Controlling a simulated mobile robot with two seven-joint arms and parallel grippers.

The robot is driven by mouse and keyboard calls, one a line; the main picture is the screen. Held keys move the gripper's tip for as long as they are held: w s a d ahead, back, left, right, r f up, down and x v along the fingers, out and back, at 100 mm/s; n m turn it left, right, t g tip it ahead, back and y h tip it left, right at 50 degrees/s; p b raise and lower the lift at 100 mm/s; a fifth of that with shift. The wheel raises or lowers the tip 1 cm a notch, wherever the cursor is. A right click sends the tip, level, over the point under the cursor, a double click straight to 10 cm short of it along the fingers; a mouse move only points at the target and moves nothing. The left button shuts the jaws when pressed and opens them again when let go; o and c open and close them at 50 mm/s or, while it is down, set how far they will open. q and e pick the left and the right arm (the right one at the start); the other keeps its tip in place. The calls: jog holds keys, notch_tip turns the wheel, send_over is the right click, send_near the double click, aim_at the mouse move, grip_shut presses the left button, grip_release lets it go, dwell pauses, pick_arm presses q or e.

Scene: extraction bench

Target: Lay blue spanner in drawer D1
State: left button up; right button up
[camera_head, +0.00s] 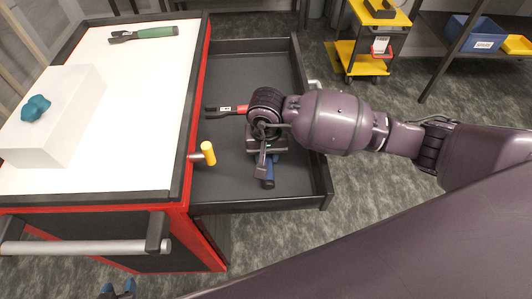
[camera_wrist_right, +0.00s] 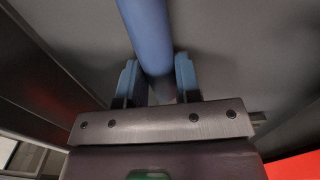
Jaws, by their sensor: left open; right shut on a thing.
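The blue spanner's handle (camera_head: 268,182) shows below my right gripper (camera_head: 266,168), inside the open dark drawer (camera_head: 235,190). In the right wrist view the blue handle (camera_wrist_right: 148,35) runs between the two blue fingers of the right gripper (camera_wrist_right: 157,82), which is shut on it. The rest of the spanner is hidden by the gripper. I cannot tell whether the spanner touches the drawer floor. No drawer label is readable. My left gripper (camera_head: 118,289) is at the bottom left edge, mostly out of frame, with its blue fingertips apart, in front of the cabinet.
A red-handled spanner (camera_head: 226,110) lies in the drawer. On the white cabinet top (camera_head: 130,100) are a green-handled spanner (camera_head: 143,34) and a white block (camera_head: 60,120) bearing a teal knob (camera_head: 35,108). A yellow-handled lever (camera_head: 208,153) juts over the drawer's left side. The drawer's back is clear.

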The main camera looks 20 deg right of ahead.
jog(key=shift+f, duration=0.2)
jog(key=shift+f, duration=0.1)
jog(key=o, duration=1.1)
jog(key=shift+c, duration=0.2)
notch_tip(320, 180, up, 12)
jog(key=p, duration=0.1)
jog(key=shift+r, duration=0.2)
